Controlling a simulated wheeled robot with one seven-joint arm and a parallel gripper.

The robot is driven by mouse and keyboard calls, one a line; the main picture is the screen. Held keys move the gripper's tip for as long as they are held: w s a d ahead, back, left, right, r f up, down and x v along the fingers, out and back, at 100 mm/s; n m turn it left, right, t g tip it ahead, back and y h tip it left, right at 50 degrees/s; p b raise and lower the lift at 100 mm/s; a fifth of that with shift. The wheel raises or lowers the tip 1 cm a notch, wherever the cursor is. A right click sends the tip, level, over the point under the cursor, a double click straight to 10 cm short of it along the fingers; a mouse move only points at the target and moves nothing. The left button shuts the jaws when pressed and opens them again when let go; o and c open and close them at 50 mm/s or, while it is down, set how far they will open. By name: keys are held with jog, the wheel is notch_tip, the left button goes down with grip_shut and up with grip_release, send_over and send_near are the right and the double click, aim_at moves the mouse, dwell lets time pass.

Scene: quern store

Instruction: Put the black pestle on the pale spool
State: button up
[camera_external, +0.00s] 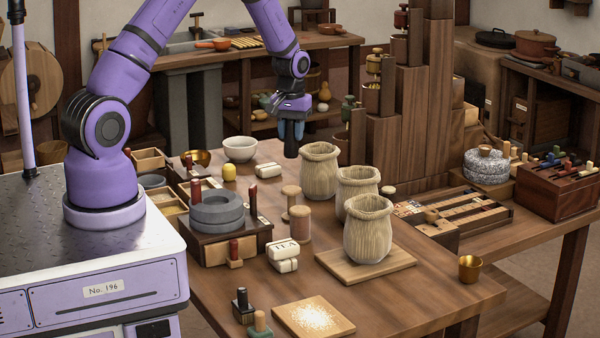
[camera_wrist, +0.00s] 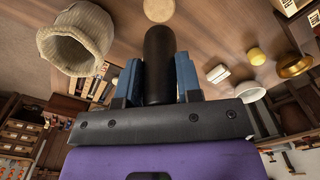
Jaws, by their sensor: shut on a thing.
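My gripper (camera_external: 291,108) is in the air above the far part of the table. It is shut on the black pestle (camera_external: 291,143), which hangs upright below it, clear of the tabletop. In the wrist view the pestle (camera_wrist: 158,50) sits between the blue fingers of my gripper (camera_wrist: 159,76). A pale wooden spool (camera_external: 290,203) stands on the table, nearer the camera than the pestle. A second spool (camera_external: 300,224) with a pinkish-tan body stands just in front of it. A round pale top (camera_wrist: 159,9) shows past the pestle's end; I cannot tell which spool it is.
Ribbed pale sacks or jars (camera_external: 319,172) stand right of the spools, the nearest on a wooden board (camera_external: 398,258). Grey stone rings (camera_external: 217,212) on a drawer box are to the left. A white bowl (camera_external: 240,149) and tea packets (camera_external: 284,250) also stand on the table.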

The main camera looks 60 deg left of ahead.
jog(key=shift+f, duration=4.3)
jog(key=shift+f, duration=0.15)
jog(key=o, duration=0.9)
jog(key=shift+o, duration=0.2)
notch_tip(320, 180, up, 12)
jog(key=shift+r, duration=0.2)
